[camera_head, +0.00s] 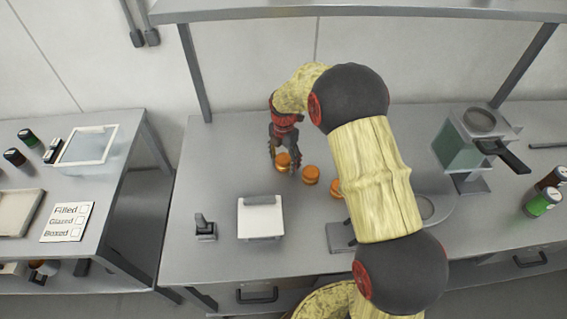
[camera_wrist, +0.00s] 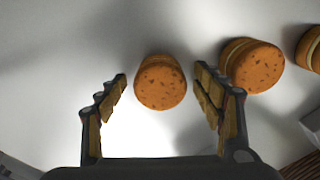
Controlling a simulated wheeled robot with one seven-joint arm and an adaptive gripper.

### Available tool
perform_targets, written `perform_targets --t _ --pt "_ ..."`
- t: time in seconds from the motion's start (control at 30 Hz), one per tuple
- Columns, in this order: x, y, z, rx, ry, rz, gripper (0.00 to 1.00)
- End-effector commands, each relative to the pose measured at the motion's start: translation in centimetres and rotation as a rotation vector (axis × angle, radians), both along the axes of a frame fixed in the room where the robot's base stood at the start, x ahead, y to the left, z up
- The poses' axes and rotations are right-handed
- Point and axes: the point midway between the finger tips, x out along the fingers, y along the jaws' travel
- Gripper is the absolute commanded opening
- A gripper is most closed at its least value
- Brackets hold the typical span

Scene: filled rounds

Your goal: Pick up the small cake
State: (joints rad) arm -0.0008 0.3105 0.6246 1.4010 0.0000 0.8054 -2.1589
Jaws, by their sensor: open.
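Several small round orange-brown cakes stand in a row on the grey table. The leftmost small cake (camera_head: 283,160) is at my gripper (camera_head: 284,155); in the wrist view this cake (camera_wrist: 160,82) lies between and just beyond the fingertips, with space on both sides. My gripper (camera_wrist: 162,88) is open and empty, pointing down at the table. A second cake (camera_head: 311,174) stands to the right and shows just outside the right finger in the wrist view (camera_wrist: 252,66). A third cake (camera_head: 337,188) is partly hidden by my arm in the head view.
A white-topped tray (camera_head: 261,222) and a small dark device (camera_head: 205,228) stand near the front of the table. A machine with a glass box (camera_head: 458,147) and cans (camera_head: 543,201) are at the right. A side table at the left holds a sign (camera_head: 67,222). An overhead shelf (camera_head: 360,8) crosses the back.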

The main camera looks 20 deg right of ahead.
Motion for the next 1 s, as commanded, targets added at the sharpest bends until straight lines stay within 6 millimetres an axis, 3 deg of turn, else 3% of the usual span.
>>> perform_targets --t 0.63,1.0 --pt "-0.01 0.01 0.07 0.000 0.000 0.000 0.35" --pt "0.05 0.01 0.68 0.000 -0.002 0.000 0.35"
